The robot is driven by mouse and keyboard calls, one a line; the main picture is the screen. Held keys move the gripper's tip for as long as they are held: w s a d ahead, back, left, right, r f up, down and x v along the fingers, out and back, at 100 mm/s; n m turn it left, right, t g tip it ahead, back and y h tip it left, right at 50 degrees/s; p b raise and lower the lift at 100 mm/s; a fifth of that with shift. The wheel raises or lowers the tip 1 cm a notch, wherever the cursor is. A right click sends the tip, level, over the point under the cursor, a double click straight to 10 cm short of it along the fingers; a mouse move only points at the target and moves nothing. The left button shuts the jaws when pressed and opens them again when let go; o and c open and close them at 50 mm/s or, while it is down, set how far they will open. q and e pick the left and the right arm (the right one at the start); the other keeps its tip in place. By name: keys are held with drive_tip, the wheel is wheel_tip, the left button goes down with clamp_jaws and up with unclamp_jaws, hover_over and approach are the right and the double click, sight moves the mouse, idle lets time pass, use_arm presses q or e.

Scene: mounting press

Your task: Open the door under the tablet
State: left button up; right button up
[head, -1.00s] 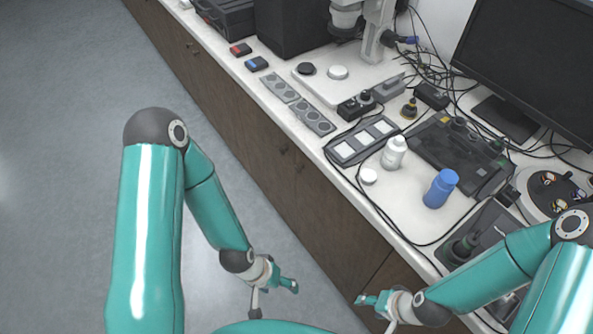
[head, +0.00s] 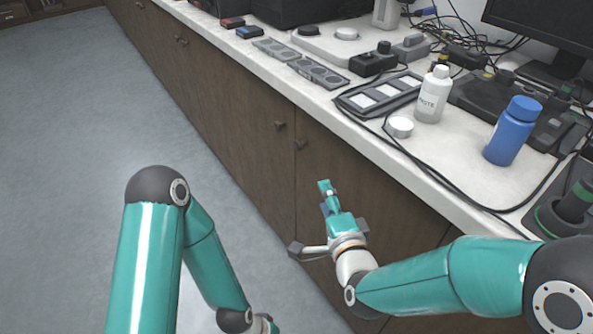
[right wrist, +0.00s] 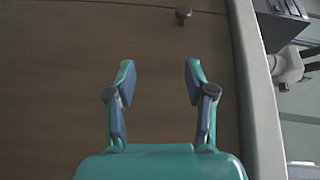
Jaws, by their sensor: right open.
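Brown cabinet doors form the front under the white counter. The door (head: 345,190) behind my right gripper is closed. Its small dark knob (head: 300,144) is near its upper left corner, beside the knob (head: 280,125) of the neighbouring door. My right gripper (head: 325,196) is open and empty in front of the door, below the knob and apart from it. In the right wrist view its spread fingers (right wrist: 160,70) face the brown front, with one knob (right wrist: 183,14) beyond the tips. I cannot tell which device is the tablet. My left gripper is beyond the bottom edge.
On the counter (head: 465,190) stand a white bottle (head: 432,95), a blue bottle (head: 511,132), a white cap (head: 399,127) and a panel with light squares (head: 380,95). The floor (head: 75,130) at left is clear.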

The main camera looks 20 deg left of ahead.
sight(299, 149)
use_arm(q)
wheel_tip(299, 149, down, 4)
drive_tip(key=shift+f+b, duration=0.1)
drive_tip(key=shift+b, duration=1.1)
use_arm(e)
drive_tip(key=shift+m+t+y, duration=0.5)
drive_tip(key=shift+t, duration=0.1)
drive_tip(key=x, duration=0.5)
drive_tip(key=a+r+x, duration=0.1)
drive_tip(key=x, duration=0.5)
drive_tip(key=s+a+x, duration=0.1)
drive_tip(key=x, duration=0.5)
drive_tip(key=shift+w+r, duration=0.15)
drive_tip(key=shift+r, duration=0.15)
clamp_jaws()
